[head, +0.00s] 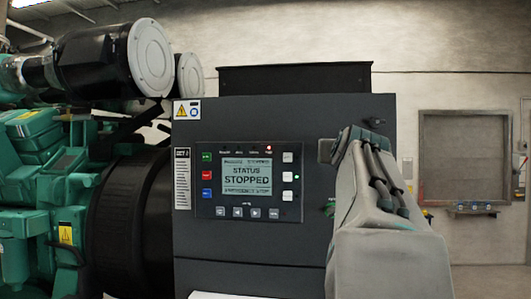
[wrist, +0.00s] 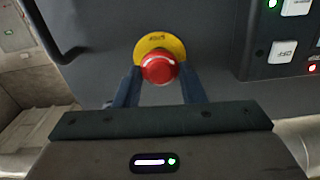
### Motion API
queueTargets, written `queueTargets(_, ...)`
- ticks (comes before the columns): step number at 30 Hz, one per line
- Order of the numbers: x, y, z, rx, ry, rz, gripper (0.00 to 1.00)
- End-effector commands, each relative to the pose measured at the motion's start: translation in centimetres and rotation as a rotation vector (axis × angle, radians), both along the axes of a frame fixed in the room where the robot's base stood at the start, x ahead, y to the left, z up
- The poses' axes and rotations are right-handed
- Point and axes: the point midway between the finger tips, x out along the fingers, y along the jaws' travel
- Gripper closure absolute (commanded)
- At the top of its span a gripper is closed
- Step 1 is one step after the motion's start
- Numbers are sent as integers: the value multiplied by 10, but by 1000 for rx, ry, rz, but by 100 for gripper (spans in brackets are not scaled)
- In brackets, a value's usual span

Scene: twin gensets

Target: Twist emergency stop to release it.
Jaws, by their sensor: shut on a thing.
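The emergency stop is a red mushroom button (wrist: 158,68) on a yellow round plate (wrist: 155,45), set in the dark panel in the wrist view. My gripper (wrist: 158,78) has one finger on each side of the red button and is shut on it. In the head view my arm covers the button, so it is hidden there. The control panel's screen (head: 246,176) reads "STATUS STOPPED" and a line below that looks like "EMERGENCY STOP".
The dark control cabinet (head: 290,120) fills the middle of the head view. A green engine (head: 30,150) with black cylinders stands at left. In the wrist view a white OFF button (wrist: 282,52) sits right of the gripper.

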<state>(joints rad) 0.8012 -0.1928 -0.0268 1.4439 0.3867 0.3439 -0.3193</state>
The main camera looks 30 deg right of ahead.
Motion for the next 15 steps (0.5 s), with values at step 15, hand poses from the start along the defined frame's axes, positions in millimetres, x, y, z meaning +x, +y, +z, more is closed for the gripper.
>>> queueTargets(15,-1,-1,0,288,-241,0,86)
